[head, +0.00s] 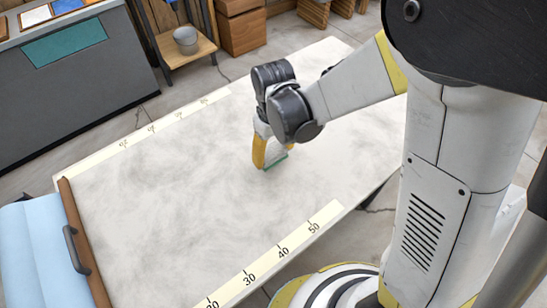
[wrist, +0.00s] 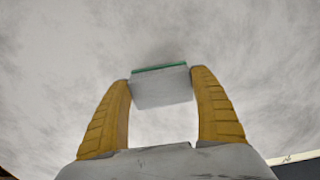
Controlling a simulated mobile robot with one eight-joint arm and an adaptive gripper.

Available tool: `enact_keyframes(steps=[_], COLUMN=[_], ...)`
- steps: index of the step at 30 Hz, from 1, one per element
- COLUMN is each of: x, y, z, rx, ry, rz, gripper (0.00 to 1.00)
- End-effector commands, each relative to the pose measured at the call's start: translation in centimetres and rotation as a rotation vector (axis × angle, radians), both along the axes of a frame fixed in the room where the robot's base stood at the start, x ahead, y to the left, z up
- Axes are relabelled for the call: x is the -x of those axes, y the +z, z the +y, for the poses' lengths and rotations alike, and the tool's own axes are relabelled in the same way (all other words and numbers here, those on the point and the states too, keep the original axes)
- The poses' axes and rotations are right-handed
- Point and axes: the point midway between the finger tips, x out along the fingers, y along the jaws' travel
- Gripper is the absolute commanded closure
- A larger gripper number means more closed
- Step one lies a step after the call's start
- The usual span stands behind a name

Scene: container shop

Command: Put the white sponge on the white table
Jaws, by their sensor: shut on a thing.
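The white table (head: 160,200) has a pale, grey-smudged top and fills the middle of the head view. My gripper (head: 272,160) points down over the table's middle. In the wrist view my gripper (wrist: 161,95) has its two yellow fingers closed on the sides of the white sponge (wrist: 161,90), which has a green layer along its far edge. In the head view the sponge is mostly hidden by the finger, and its green edge (head: 276,162) shows low, close to the tabletop. I cannot tell whether it touches the table.
Ruler strips (head: 265,265) run along the table's long edges. A brown wooden bar with a dark handle (head: 75,248) lies at the left end, next to light blue cloth (head: 35,255). A grey counter (head: 70,85) and a small stand with a bucket (head: 186,40) are beyond. The tabletop around my gripper is clear.

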Motion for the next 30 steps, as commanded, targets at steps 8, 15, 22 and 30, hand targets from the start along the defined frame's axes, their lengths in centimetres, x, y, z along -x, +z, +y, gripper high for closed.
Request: enact_keyframes(steps=[8,15,22,30], x=[0.0,0.0,0.0,0.0], y=[-1.7,-2.1,-2.0,-0.6], z=[0.0,0.0,0.0,0.0], rx=[0.0,0.0,0.0,0.0], ry=[0.0,0.0,0.0,0.0], rz=[0.0,0.0,0.0,0.0], gripper=[0.5,0.17,0.03,0.03])
